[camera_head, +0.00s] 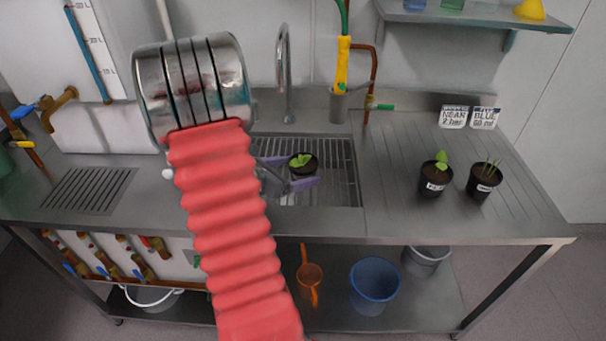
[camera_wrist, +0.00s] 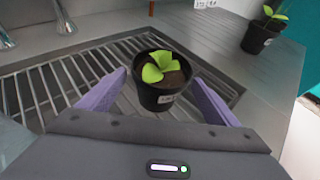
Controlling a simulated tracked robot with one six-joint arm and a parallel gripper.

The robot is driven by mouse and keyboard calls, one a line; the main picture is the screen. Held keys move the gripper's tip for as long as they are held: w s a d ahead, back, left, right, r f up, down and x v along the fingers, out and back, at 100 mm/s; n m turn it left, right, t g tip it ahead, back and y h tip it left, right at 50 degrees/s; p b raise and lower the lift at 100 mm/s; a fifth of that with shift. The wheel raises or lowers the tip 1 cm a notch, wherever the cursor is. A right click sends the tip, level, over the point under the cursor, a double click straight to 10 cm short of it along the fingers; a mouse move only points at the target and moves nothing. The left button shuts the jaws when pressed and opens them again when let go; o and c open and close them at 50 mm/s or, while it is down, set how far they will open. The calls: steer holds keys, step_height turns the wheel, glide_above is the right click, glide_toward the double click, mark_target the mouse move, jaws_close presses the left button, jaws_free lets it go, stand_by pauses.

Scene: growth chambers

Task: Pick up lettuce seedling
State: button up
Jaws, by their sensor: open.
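A lettuce seedling with broad light-green leaves grows in a small black pot (camera_head: 304,166) on the sink's grid. The same pot (camera_wrist: 160,97) with its leaves (camera_wrist: 160,66) is in the middle of the wrist view; its label is too small to read. My gripper (camera_head: 300,173) is open, with its purple fingers on either side of the pot. In the wrist view my gripper (camera_wrist: 160,78) shows a gap between each finger and the pot. The pot stands upright, and no contact shows. My red-sleeved arm hides the left part of the sink in the head view.
Two other black pots, one with a leafy seedling (camera_head: 436,182) and one with thin shoots (camera_head: 483,183), stand on the right drainboard. A steel tap (camera_head: 284,75) and a yellow-handled sprayer (camera_head: 343,65) rise behind the sink. The drainboard's front right is clear.

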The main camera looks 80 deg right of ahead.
mark_target(297, 170)
steer(key=shift+c, duration=0.4)
steer(key=c, duration=1.3)
steer(key=shift+c, duration=0.2)
steer(key=shift+r, duration=5.05)
